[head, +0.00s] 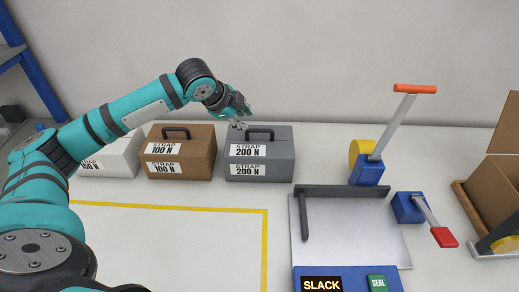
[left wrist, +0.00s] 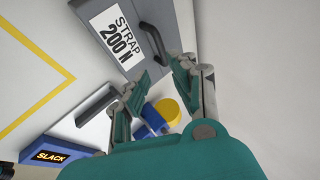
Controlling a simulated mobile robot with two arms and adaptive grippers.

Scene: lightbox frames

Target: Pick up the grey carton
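The grey carton (head: 281,160) stands on the table at the right end of a row of cartons. It has a dark handle (head: 260,131) on top and labels reading STRAP 200 N on its front. My left gripper (head: 240,123) is above the carton's top, just left of the handle in the head view. In the left wrist view the left gripper (left wrist: 157,71) has its two fingers apart with nothing between them. The grey carton (left wrist: 168,18) and its handle (left wrist: 152,42) lie just beyond the fingertips there. My right gripper is in neither view.
A brown carton (head: 193,150) and a white carton (head: 121,156) stand left of the grey one. Yellow tape (head: 264,240) outlines clear table in front.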

